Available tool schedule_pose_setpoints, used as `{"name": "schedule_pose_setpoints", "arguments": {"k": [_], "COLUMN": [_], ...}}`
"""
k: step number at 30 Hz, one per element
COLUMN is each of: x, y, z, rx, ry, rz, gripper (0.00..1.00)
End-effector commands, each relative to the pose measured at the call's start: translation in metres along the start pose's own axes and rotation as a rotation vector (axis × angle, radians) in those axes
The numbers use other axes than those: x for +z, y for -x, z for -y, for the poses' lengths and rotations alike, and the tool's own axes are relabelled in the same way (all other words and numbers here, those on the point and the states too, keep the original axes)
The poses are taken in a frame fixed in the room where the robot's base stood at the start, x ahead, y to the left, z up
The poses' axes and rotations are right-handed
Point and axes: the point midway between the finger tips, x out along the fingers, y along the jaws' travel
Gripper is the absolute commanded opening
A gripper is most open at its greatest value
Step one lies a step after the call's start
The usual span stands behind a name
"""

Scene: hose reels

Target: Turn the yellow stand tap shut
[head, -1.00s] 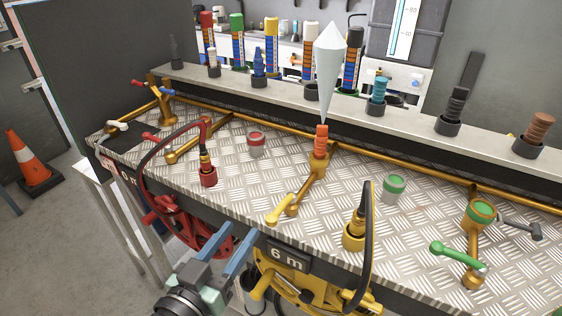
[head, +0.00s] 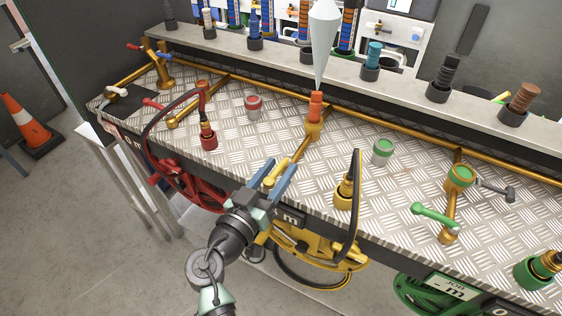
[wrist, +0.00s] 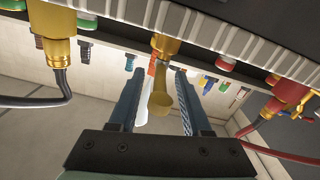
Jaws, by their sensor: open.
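The yellow stand tap sits at the front edge of the tread-plate bench, on a brass pipe (head: 303,148) leading back to an orange fitting (head: 315,105). In the wrist view its yellow lever (wrist: 160,100) hangs below a brass body (wrist: 166,46), between my two fingers, with gaps visible on both sides. My gripper (head: 280,165) is open, its blue fingers reaching over the bench edge around the lever. It also shows in the wrist view (wrist: 155,85).
A yellow hose reel (head: 318,252) hangs below, with its hose and nozzle (head: 345,190) right of my gripper. A red nozzle (head: 208,135) and red reel (head: 190,183) are left. A green-handled tap (head: 433,215) is further right. A white cone (head: 322,40) points down at the orange fitting.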

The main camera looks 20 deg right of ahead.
Motion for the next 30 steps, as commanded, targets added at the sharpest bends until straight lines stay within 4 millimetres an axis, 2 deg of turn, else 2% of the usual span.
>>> {"name": "schedule_pose_setpoints", "arguments": {"k": [1, 6, 14, 22, 30], "x": [-0.001, -0.001, 0.0, 0.0, 0.0], "y": [-0.007, -0.016, -0.017, -0.017, -0.016], "z": [-0.001, 0.0, 0.0, 0.0, 0.0], "rx": [0.003, 0.0, 0.0, 0.0, 0.001], "ry": [-0.001, -0.001, -0.001, -0.001, 0.0], "rz": [0.0, 0.0, 0.0, 0.0, 0.0], "gripper": [0.48, 0.48, 0.48, 0.02, 0.0]}}
